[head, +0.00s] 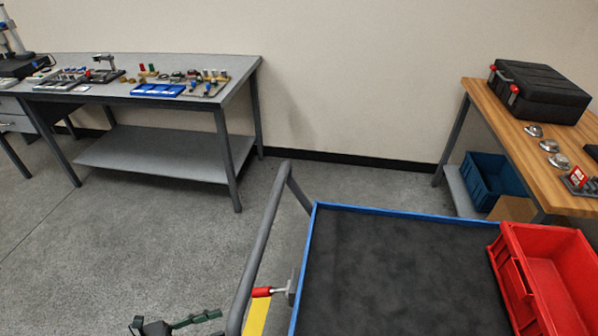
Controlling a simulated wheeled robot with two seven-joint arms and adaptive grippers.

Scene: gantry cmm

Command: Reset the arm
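Only part of my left gripper (178,324) shows, at the bottom edge of the head view, left of the cart's grey handle. Its dark parts are cut off by the picture edge, and I cannot tell whether its fingers are apart or together. I see nothing held in the part that shows. It is over the bare floor, apart from the cart (385,262). My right gripper is not in view.
The cart has a black top with a blue rim, a grey handle (262,245), a red-tipped clamp (262,292) and a red bin (548,270). A grey bench (160,165) with small parts stands back left. A wooden table (490,100) with a black case (540,92) stands right.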

